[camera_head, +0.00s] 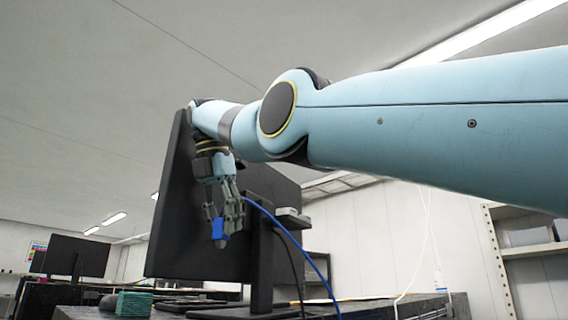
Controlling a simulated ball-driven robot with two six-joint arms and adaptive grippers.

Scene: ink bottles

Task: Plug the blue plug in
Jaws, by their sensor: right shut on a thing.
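My right gripper (226,212) hangs downward in front of the back of a black monitor (180,235). It is shut on the blue plug (219,230), whose lower end sticks out below the fingers. A blue cable (290,238) runs from behind the fingers, past the monitor stand and down to the right. A small grey-white device (291,217) sits to the right of the gripper by the monitor; no socket can be made out on it. The plug is apart from this device in the picture. My left gripper is not in view.
The monitor stand (262,270) rises from a dark table (375,306). A teal block (134,304) lies on the table at left. White cables hang at right before a shelf (530,250). Another monitor (78,256) stands far left.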

